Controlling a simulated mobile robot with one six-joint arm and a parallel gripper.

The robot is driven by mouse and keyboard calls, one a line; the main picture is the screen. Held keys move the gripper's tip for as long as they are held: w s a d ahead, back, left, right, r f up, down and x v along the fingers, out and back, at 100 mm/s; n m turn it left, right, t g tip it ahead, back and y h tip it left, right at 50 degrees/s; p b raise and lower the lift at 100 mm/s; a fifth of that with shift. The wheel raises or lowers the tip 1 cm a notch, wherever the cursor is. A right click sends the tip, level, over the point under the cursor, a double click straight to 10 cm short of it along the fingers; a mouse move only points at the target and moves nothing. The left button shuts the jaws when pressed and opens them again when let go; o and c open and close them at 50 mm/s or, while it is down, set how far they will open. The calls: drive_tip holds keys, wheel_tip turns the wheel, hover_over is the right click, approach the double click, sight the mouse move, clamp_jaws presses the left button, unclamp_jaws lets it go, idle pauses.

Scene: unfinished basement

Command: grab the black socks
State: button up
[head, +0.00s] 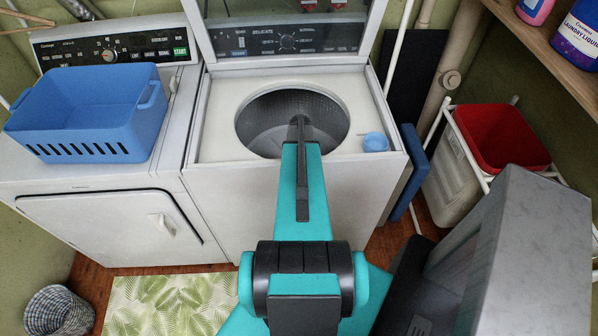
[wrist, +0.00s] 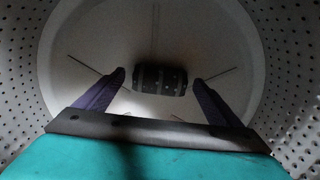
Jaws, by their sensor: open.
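The black socks (wrist: 160,79) show in the wrist view as a dark rolled bundle with pale marks, lying in the bottom of the washer drum (wrist: 110,45). My gripper (wrist: 158,78) is open inside the drum, its two fingers apart with the bundle between them in the picture. I cannot tell how far beyond the fingertips the bundle is. In the head view my arm reaches into the open top of the washer (head: 230,175), and the gripper and socks are hidden there.
A blue basket (head: 85,95) stands on the dryer (head: 100,205) at left. A blue cap (head: 375,142) sits on the washer's top right. The open lid (head: 285,20) stands behind the opening. A red-lined bin (head: 500,140) and a shelf with bottles (head: 575,35) are at right.

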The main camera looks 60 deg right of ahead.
drive_tip(key=shift+c, duration=0.4)
drive_tip(key=c, duration=1.1)
drive_tip(key=shift+o, duration=0.2)
drive_tip(key=shift+r, duration=0.15)
wheel_tip(320, 180, up, 28)
drive_tip(key=b, duration=0.7)
idle(0.4)
